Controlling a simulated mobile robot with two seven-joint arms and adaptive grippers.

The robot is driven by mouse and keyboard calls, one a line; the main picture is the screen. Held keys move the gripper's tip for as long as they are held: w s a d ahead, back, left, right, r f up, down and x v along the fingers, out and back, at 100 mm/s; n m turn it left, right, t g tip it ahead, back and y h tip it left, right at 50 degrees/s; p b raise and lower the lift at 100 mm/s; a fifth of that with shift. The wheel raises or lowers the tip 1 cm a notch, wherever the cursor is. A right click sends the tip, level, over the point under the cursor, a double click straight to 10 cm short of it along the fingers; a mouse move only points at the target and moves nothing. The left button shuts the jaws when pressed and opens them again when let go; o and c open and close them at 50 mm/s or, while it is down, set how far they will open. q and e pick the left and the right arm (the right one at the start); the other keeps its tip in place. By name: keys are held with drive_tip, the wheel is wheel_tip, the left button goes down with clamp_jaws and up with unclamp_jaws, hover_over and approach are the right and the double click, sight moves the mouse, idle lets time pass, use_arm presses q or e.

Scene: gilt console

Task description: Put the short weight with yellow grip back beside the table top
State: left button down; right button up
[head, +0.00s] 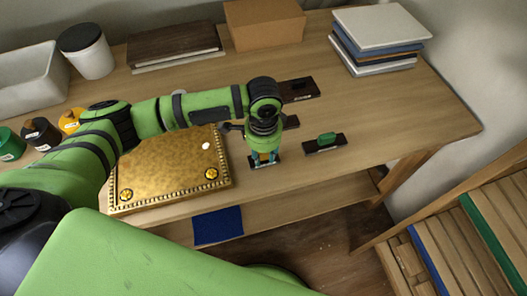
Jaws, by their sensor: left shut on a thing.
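The gilt table top (165,172), a gold panel with a beaded edge and round corner bosses, lies on the wooden bench. My left gripper (264,157) points down just right of the panel, near the bench's front edge. It is shut on a small dark weight whose yellow-orange grip shows between the fingers; the fingers hide most of it. I cannot tell whether the weight touches the bench. A dark weight with a green grip (326,139) lies to the right. My right gripper is not in view.
Two more dark blocks (301,88) lie behind my gripper, partly hidden by my arm. Paint jars (41,133) stand at left. A bin, lidded tub, books (380,40) and cardboard box (263,24) line the back. The bench's right part is clear.

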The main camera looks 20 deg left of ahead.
use_arm(q)
drive_tip(key=c, duration=1)
unclamp_jaws()
drive_tip(key=shift+o, duration=0.2)
wheel_tip(320, 180, up, 12)
drive_tip(key=b, duration=0.1)
drive_tip(key=shift+r+b, duration=0.15)
drive_tip(key=shift+b, duration=0.2)
